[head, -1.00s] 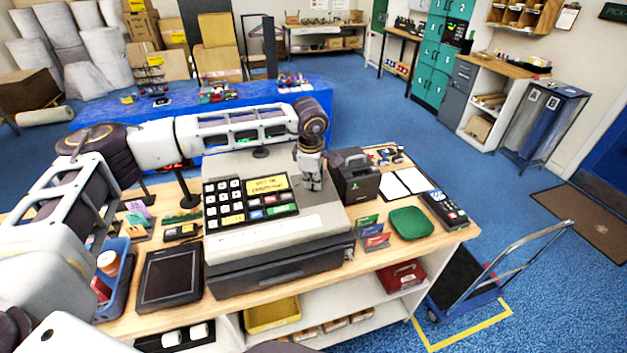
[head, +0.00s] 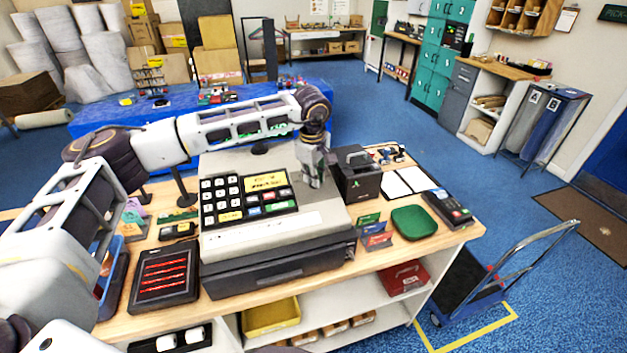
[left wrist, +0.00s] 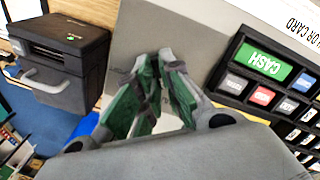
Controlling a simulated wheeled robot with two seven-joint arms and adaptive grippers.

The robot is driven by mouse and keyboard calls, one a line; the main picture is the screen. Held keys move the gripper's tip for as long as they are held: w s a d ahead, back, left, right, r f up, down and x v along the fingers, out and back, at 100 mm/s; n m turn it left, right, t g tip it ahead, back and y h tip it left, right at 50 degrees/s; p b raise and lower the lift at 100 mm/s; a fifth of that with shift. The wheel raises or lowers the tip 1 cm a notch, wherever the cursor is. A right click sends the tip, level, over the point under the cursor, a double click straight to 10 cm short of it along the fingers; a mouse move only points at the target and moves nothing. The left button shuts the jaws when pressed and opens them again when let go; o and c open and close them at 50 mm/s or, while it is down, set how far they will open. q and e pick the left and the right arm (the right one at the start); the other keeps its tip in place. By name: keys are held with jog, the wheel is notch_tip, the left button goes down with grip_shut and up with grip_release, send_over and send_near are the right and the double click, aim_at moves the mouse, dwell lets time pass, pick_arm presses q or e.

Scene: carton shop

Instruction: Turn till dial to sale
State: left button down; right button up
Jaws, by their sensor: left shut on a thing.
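The till (head: 330,216) is a grey cash register on the wooden counter, with a black key panel (head: 247,197) on its sloping top. My left gripper (head: 314,183) comes down on the top's right part, beside the key panel. In the left wrist view its green-padded fingers (left wrist: 150,100) are closed together against the till's grey top (left wrist: 190,32), next to the green CASH key (left wrist: 264,61). The dial is hidden by the fingers, so its setting cannot be read. My right gripper is not in view.
A black printer box (head: 357,177) stands just right of my left gripper.

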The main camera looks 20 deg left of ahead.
pick_arm(q)
jog(key=shift+f+m+b, duration=0.1)
jog(key=shift+m+b, duration=0.6)
jog(key=shift+m, duration=0.8)
jog(key=c, duration=1.6)
grip_release()
jog(key=shift+o, duration=0.2)
jog(key=shift+r, duration=0.2)
notch_tip(320, 180, up, 12)
jog(key=s, duration=0.1)
jog(key=shift+d+f, duration=0.2)
jog(key=shift+d, duration=0.05)
jog(key=shift+s, duration=0.15)
